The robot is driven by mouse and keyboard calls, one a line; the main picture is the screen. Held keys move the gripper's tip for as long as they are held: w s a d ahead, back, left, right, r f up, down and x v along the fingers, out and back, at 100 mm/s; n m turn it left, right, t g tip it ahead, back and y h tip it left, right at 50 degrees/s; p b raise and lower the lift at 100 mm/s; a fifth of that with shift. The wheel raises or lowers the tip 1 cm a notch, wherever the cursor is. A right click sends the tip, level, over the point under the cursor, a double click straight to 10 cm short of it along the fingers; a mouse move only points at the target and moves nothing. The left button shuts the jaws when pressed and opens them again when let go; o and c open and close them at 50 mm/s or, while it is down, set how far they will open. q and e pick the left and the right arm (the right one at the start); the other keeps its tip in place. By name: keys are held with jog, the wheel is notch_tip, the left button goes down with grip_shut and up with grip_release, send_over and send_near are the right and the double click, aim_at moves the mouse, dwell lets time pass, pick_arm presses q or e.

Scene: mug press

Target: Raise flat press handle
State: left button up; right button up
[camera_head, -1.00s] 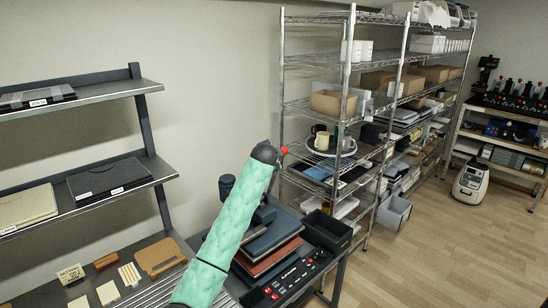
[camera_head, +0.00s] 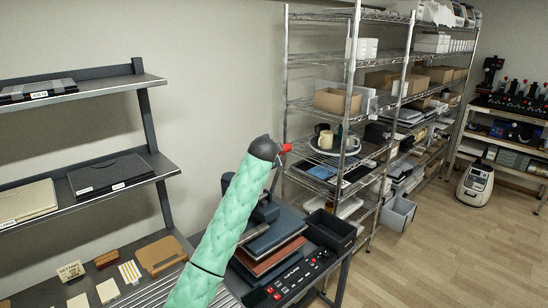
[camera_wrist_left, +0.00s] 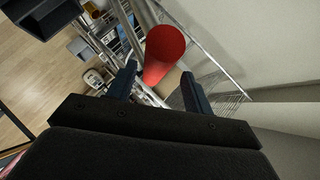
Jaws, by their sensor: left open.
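The flat press (camera_head: 272,238) stands on the dark bench, partly hidden behind my left arm. The red grip of its handle (camera_head: 286,147) shows at the end of my left arm in the head view. In the left wrist view the red handle grip (camera_wrist_left: 164,54) lies ahead of and between the two fingers of my left gripper (camera_wrist_left: 160,82). The fingers are open and do not visibly clamp it. In the head view the arm hides most of the handle's lever and the gripper's fingers. My right gripper is not in view.
A control panel with red buttons (camera_head: 291,280) and a black bin (camera_head: 329,229) are beside the press. A wire shelf (camera_head: 358,100) with boxes and mugs stands behind to the right. A rack with flat cases (camera_head: 108,175) is at left. The floor at right is mostly clear.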

pick_arm(q)
jog(key=b+v, duration=0.1)
jog(key=v, duration=0.2)
jog(key=shift+r, duration=0.1)
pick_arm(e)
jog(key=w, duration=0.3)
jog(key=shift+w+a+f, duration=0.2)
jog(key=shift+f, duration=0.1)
pick_arm(q)
jog(key=shift+s, duration=0.1)
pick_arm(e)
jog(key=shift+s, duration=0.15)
